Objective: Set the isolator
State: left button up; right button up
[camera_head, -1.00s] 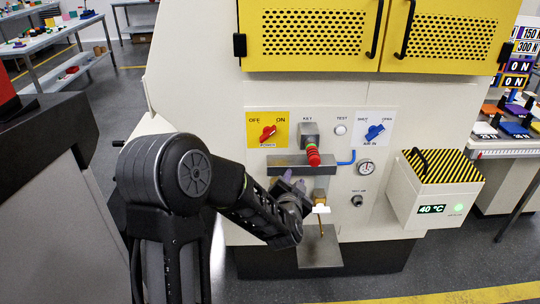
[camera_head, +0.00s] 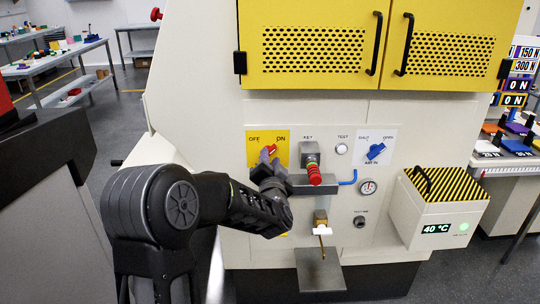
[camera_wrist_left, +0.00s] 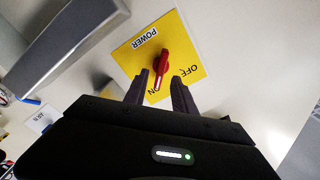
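The isolator is a red rotary knob (camera_head: 270,150) on a yellow POWER plate (camera_head: 253,138) marked OFF and ON. In the left wrist view the red knob (camera_wrist_left: 161,62) has its white-marked end toward the ON label. My left gripper (camera_head: 269,158) is at the plate and partly covers the knob in the head view. In the left wrist view the left gripper (camera_wrist_left: 160,78) is open, with one finger on each side of the knob's marked end. A small gap shows beside the knob; contact is not clear. My right gripper is not in view.
A grey ledge (camera_head: 318,184) juts out just right of the gripper, below a key switch with a red fob (camera_head: 314,175). A blue AIR IN knob (camera_head: 375,151) is farther right. A brass fitting (camera_head: 320,217) sits above a grey shelf (camera_head: 318,270). Yellow doors (camera_head: 312,45) are above.

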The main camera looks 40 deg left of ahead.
aim_at(270, 154)
pick_arm(q)
jog(key=shift+x, duration=1.55)
jog(key=shift+c, duration=0.3)
grip_shut()
